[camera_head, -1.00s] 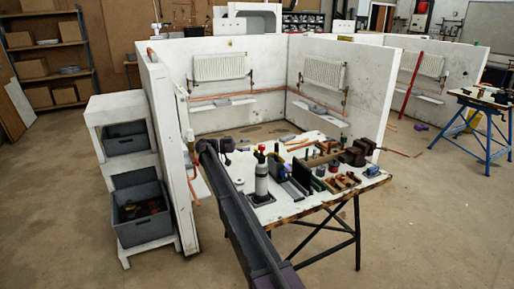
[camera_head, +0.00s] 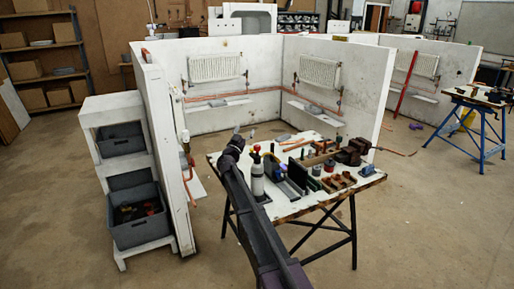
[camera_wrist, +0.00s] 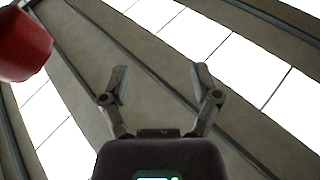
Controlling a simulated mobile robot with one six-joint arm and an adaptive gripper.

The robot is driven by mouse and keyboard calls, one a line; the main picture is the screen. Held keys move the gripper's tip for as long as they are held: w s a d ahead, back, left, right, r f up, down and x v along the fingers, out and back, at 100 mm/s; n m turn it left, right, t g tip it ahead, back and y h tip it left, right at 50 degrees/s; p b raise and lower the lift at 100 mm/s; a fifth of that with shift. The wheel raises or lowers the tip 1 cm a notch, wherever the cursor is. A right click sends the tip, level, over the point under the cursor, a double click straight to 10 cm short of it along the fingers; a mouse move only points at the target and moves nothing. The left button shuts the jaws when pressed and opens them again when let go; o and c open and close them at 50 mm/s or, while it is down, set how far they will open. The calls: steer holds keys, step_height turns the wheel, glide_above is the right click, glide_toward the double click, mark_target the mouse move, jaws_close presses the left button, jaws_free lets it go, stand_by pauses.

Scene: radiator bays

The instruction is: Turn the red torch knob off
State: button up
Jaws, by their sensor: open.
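The torch (camera_head: 257,178) stands upright on the near left part of the white-topped bench, a pale cylinder with a dark head. Its red knob (camera_head: 256,149) is at the top. In the wrist view a large red rounded thing (camera_wrist: 22,46), which looks like the knob, fills the upper left corner, outside the jaws. My gripper (camera_head: 244,132) is just left of the torch top, pointing up. In the wrist view my gripper (camera_wrist: 158,75) is open and empty, with the ceiling behind it. The torch's lower left side is partly hidden by my arm.
A white partition wall (camera_head: 160,150) and a shelf unit with grey bins (camera_head: 138,216) stand to the left.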

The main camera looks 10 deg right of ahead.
steer(key=s+a+f+n+g+y, duration=0.2)
steer(key=s+a+f+n+y, duration=0.1)
steer(key=s+f+n+y, duration=0.4)
steer(key=s+a+f+n+g+y, duration=0.2)
steer(key=s+a+f+n+y, duration=0.15)
steer(key=s+y, duration=0.35)
steer(key=s+d+f+g, duration=0.2)
steer(key=s+f+g, duration=0.15)
steer(key=s, duration=0.35)
steer(key=s+d+f+g+y, duration=0.1)
steer(key=s+d+f+g, duration=0.15)
steer(key=s+f, duration=0.4)
steer(key=s+d+f+g, duration=0.15)
steer(key=s+g, duration=0.25)
steer(key=s, duration=0.5)
steer(key=w+r+n+t+y, duration=0.35)
steer(key=w+r+t, duration=0.35)
steer(key=w+r, duration=0.4)
steer(key=w+d+r+m+t+h, duration=0.3)
steer(key=w+d+r+m+t, duration=0.1)
steer(key=w+d, duration=0.4)
steer(key=shift+w+d+r+t+h+p, duration=0.15)
steer(key=shift+w+r+t+h+p, duration=0.2)
steer(key=shift+t, duration=0.45)
